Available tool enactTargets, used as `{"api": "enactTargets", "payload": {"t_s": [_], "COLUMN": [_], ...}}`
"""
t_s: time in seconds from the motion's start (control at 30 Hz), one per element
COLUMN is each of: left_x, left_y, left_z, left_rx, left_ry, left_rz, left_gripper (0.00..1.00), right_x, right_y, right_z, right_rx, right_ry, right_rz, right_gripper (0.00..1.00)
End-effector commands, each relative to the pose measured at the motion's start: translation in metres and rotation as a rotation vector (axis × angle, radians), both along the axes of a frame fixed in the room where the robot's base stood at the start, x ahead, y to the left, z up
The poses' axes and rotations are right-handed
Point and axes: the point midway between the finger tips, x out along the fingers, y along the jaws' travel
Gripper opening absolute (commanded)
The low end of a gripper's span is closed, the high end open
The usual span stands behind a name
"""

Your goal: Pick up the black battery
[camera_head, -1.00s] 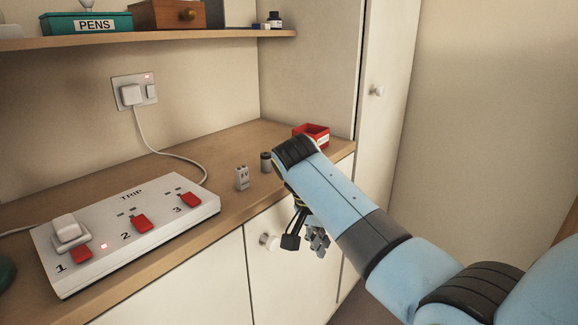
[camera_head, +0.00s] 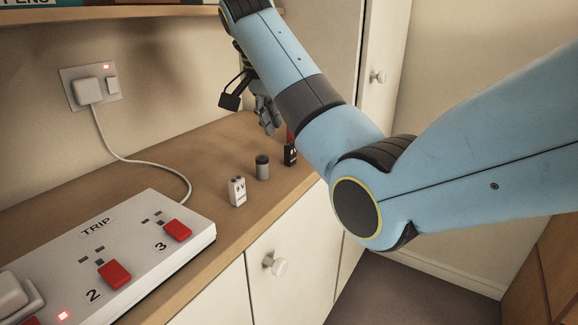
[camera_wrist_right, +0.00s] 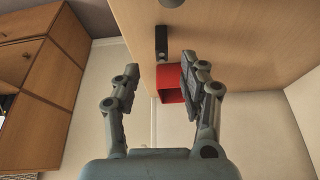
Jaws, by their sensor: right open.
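The black battery (camera_head: 290,155) stands upright on the wooden counter near its front edge, partly hidden by my right arm. In the right wrist view the black battery (camera_wrist_right: 161,42) shows beyond the fingertips, in line with the gap between them. My right gripper (camera_head: 266,112) is above the counter, behind and above the battery in the head view, with nothing between its fingers. In the right wrist view its two fingers (camera_wrist_right: 159,66) are spread wide. My left gripper is not in view.
A grey cylinder (camera_head: 262,168) and a white battery (camera_head: 237,192) stand left of the black battery. A red open box (camera_wrist_right: 178,82) is close to it. A white switch block (camera_head: 140,250) and a cabled wall socket (camera_head: 90,88) are further left.

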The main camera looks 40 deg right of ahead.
Motion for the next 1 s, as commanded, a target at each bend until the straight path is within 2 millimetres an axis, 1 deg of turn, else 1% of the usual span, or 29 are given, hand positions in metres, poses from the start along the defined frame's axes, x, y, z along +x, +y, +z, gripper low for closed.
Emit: {"api": "enactTargets", "payload": {"t_s": [0.03,0.1,0.17,0.27,0.33,0.4,0.5,0.77,0.87,1.0], "left_x": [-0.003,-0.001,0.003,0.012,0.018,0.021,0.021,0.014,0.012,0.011], "left_y": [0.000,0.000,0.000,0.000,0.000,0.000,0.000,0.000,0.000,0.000], "left_z": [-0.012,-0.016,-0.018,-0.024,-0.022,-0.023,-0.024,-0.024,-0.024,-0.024], "left_rx": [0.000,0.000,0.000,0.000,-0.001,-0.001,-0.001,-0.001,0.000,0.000], "left_ry": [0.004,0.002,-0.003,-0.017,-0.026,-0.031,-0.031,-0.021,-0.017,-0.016], "left_rz": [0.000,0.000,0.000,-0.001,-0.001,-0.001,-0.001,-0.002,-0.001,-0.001], "left_gripper": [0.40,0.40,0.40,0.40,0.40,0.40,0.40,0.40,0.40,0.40], "right_x": [0.001,0.002,0.003,0.005,0.007,0.009,0.010,0.011,0.011,0.011], "right_y": [-0.003,-0.004,-0.006,-0.013,-0.018,-0.022,-0.025,-0.026,-0.026,-0.026], "right_z": [-0.012,-0.015,-0.018,-0.029,-0.038,-0.048,-0.056,-0.059,-0.059,-0.059], "right_rx": [-0.001,0.000,0.000,-0.001,-0.001,0.000,0.000,0.000,0.000,0.000], "right_ry": [0.001,0.000,0.000,0.001,0.003,0.003,0.001,-0.001,-0.001,-0.001], "right_rz": [0.000,0.000,0.001,0.000,0.000,0.001,0.001,0.000,0.000,0.000], "right_gripper": [0.43,0.43,0.43,0.43,0.43,0.43,0.43,0.43,0.32,0.13]}}
